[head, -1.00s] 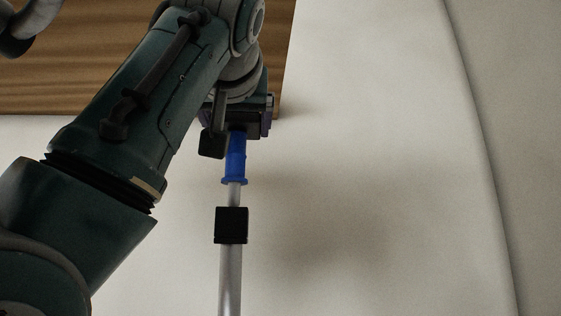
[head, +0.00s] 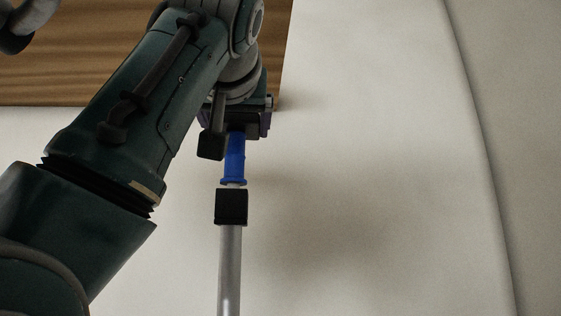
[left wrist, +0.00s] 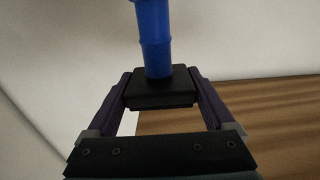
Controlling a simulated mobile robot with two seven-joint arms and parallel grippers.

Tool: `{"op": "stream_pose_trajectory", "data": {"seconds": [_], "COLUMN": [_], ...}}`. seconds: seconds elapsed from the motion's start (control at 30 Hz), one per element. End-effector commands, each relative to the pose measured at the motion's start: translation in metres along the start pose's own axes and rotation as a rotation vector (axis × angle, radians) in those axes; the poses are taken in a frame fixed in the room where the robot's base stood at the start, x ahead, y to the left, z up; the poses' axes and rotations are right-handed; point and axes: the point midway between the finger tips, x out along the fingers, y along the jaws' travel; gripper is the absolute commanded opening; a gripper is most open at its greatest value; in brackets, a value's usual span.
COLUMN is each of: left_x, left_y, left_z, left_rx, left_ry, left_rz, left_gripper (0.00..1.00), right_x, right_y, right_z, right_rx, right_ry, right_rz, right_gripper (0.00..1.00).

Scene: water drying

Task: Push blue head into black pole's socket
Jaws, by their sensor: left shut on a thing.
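The blue head (head: 235,160) is a blue tube with a flange at its lower end in the head view. A black block (left wrist: 160,85) is at its other end. My left gripper (head: 238,122) is shut on that black block, its two purple fingers on either side in the left wrist view. A square black collar (head: 231,206) sits on a silver pole (head: 229,272) just below the flange. Only a thin pale strip shows between flange and collar. The socket's inside is hidden. My right gripper is not in view.
A brown wooden panel (head: 60,75) fills the upper left of the head view; it also shows in the left wrist view (left wrist: 270,120). A pale plain surface (head: 390,120) spreads to the right of the pole and looks clear.

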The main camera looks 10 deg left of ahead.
Motion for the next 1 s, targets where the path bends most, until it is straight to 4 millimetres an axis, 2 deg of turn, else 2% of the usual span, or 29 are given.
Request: {"op": "stream_pose_trajectory", "data": {"seconds": [0.37,0.4,0.5,0.77,0.87,1.0], "left_x": [0.0,0.0,0.0,-0.002,-0.013,-0.04], "left_y": [0.0,0.0,0.0,0.0,0.001,0.001], "left_z": [0.01,0.009,0.009,0.01,0.013,0.015], "left_rx": [0.0,0.0,0.0,-0.001,-0.002,-0.004], "left_ry": [0.001,0.002,0.001,0.0,0.004,0.008], "left_rz": [0.0,0.0,0.0,0.001,0.003,0.005], "left_gripper": [0.27,0.9,1.0,1.0,1.0,1.0], "right_x": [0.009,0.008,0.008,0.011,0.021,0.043], "right_y": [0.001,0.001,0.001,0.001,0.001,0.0], "right_z": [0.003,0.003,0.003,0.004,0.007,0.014], "right_rx": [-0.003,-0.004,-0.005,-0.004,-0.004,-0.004], "right_ry": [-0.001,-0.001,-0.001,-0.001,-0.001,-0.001], "right_rz": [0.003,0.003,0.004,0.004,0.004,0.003], "right_gripper": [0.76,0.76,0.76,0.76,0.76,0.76]}}
